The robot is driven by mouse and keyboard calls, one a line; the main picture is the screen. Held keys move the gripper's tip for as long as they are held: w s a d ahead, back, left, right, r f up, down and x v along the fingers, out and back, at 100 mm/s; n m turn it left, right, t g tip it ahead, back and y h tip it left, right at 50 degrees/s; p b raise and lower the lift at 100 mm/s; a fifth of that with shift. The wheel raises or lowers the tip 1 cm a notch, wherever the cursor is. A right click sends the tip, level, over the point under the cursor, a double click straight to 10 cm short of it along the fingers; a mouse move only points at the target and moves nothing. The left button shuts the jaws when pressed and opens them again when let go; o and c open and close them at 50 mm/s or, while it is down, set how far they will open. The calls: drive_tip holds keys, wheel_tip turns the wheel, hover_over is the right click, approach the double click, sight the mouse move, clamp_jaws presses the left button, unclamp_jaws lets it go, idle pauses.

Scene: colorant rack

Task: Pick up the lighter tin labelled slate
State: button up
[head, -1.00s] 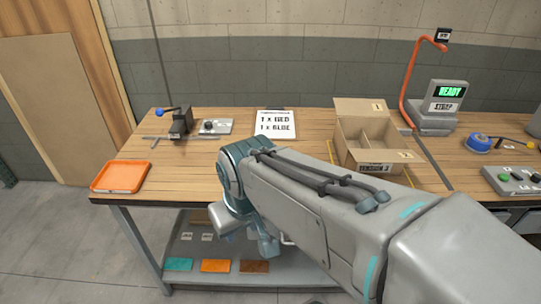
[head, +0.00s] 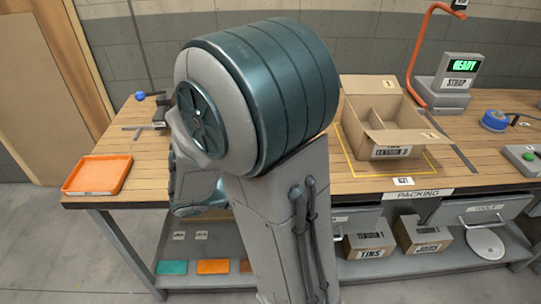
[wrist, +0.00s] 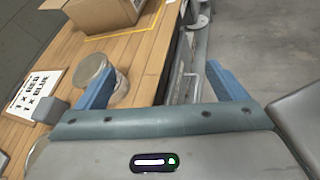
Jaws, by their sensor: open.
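My gripper (wrist: 160,70) is open in the wrist view, its two blue fingers spread with nothing between them. A pale, round-topped container (wrist: 93,70) stands on the bench beside the left finger, which partly covers it. A second round form shows just right of that finger. I cannot read any label on them, so I cannot tell whether either is the slate tin. In the head view my arm hides the middle of the bench, and the fingers do not show clearly.
An open cardboard box (head: 385,130) stands on the bench inside a yellow outline. An orange tray (head: 97,174) lies at the left corner. Boxes marked TINS (head: 369,246) and JARS (head: 424,236) sit below.

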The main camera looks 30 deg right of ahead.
drive_tip(key=w+f+n+t+h, duration=0.1)
drive_tip(key=w+n+t, duration=0.1)
drive_tip(key=w+f+n+t+h+b, duration=0.1)
drive_tip(key=w+n, duration=0.2)
drive_tip(key=w+f+n+t+h+b, duration=0.1)
drive_tip(key=w+n+t+h, duration=0.1)
drive_tip(key=w, duration=0.1)
drive_tip(key=shift+a+f+t, duration=0.2)
drive_tip(key=shift+a+t, duration=0.1)
drive_tip(key=shift+n, duration=0.3)
drive_tip(key=d, duration=0.3)
drive_tip(key=w+d, duration=0.1)
drive_tip(key=d, duration=0.2)
drive_tip(key=w+d, duration=0.1)
drive_tip(key=d, duration=0.1)
drive_tip(key=shift+d, duration=0.4)
drive_tip(key=shift+w+d+f+p, duration=0.15)
drive_tip(key=shift+w+d, duration=0.1)
drive_tip(key=shift+d, duration=0.5)
drive_tip(key=shift+w+d+r+p, duration=0.1)
drive_tip(key=shift+w+d+p, duration=0.15)
drive_tip(key=shift+d, duration=0.45)
drive_tip(key=shift+w+d+f+p, duration=0.1)
drive_tip(key=shift+w+d, duration=0.15)
drive_tip(key=shift+d, duration=0.5)
drive_tip(key=c, duration=1)
